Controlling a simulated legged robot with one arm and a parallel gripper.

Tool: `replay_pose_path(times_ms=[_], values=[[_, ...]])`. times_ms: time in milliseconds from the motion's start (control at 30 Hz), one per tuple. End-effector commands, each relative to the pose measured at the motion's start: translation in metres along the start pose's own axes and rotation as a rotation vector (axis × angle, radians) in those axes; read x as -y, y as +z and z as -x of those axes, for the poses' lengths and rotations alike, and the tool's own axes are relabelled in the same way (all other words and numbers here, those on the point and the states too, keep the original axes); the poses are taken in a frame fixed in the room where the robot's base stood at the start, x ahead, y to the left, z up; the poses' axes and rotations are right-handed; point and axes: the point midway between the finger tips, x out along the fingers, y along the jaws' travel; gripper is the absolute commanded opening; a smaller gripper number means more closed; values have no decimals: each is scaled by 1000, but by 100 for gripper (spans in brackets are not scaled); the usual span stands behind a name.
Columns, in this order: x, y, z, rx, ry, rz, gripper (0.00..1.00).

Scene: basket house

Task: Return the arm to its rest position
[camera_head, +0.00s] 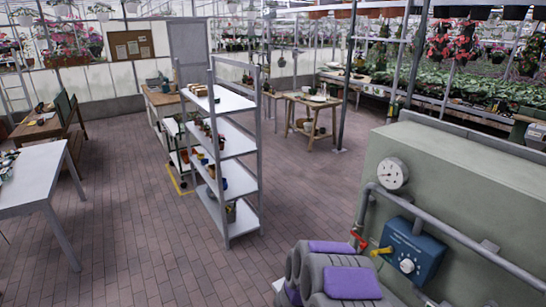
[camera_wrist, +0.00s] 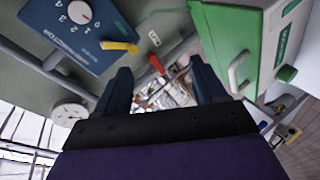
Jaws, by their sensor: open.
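My gripper (camera_wrist: 162,80) shows in the wrist view with its two dark fingers spread wide and nothing between them. Beyond the gap are a red-handled valve (camera_wrist: 156,63) and a blurred, bright patch of background. In the head view my grey and purple arm parts (camera_head: 335,280) show at the bottom, right of centre, close to the pipework. My gripper's fingers cannot be made out there.
A grey-green tank (camera_head: 460,165) stands at right with a gauge (camera_head: 393,174), a pipe and a blue dial box (camera_head: 413,252), also in the wrist view (camera_wrist: 75,30). A green-and-white box (camera_wrist: 235,45) is near my gripper.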

Motion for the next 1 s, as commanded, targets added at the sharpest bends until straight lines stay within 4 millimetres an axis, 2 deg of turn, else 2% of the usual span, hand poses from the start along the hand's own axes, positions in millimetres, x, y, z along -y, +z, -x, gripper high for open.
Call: replay_pose_path(times_ms=[33,167,300,433,533,633,767,867,1000], values=[[9,-13,4,-25,-74,-68,70],[29,-44,26,-75,-281,-204,70],[42,-70,61,-109,-494,-314,70],[47,-82,101,-118,-680,-376,70],[48,-82,134,-105,-810,-398,70],[47,-73,167,-75,-928,-400,70],[44,-48,208,-6,-1054,-378,70],[38,-20,236,65,-1125,-352,70],[27,29,271,191,-1181,-305,70]])
